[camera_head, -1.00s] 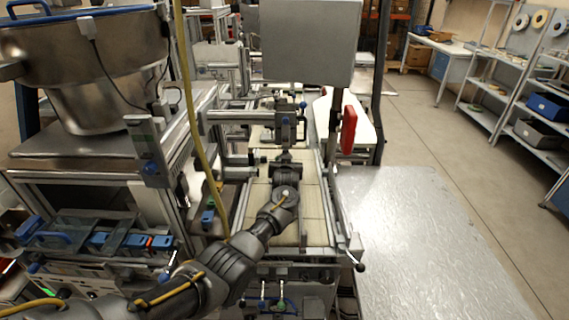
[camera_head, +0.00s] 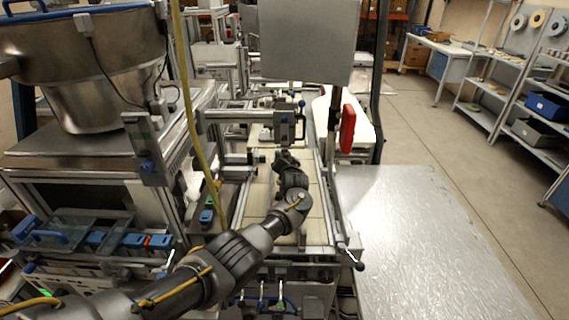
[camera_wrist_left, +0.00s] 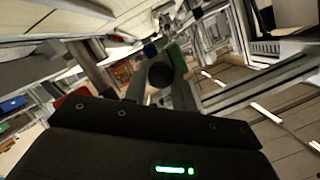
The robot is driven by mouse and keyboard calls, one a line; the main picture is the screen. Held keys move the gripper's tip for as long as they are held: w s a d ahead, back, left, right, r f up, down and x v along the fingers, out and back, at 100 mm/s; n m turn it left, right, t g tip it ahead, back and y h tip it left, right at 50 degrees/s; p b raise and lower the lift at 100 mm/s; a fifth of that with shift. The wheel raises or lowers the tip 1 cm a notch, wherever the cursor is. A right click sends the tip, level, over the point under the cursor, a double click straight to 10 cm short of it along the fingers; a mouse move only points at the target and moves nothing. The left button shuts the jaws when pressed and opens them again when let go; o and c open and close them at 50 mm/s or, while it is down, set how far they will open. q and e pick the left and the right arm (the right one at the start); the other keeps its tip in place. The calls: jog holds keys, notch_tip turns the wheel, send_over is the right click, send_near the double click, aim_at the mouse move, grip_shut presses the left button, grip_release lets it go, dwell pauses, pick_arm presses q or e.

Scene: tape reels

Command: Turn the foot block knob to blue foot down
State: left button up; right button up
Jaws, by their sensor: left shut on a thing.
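My left gripper (camera_head: 284,157) reaches over the pale belt of the machine in the head view, near a grey bracket on a crossbar. In the left wrist view its fingers close on either side of a round black knob (camera_wrist_left: 160,75), and it is shut on this knob. In the head view the gripper and wrist hide the knob and feet. My right gripper is not in view.
A grey bracket (camera_head: 285,127) on a crossbar stands just beyond the gripper. A yellow hose (camera_head: 190,110) hangs left of the arm. A red handle (camera_head: 348,129) stands to the right. A metal table (camera_head: 430,240) at the right is bare.

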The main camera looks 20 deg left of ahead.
pick_arm(q)
jog(key=shift+f, duration=0.1)
dwell(0.3)
jog(key=o, duration=0.7)
jog(key=v, duration=1.1)
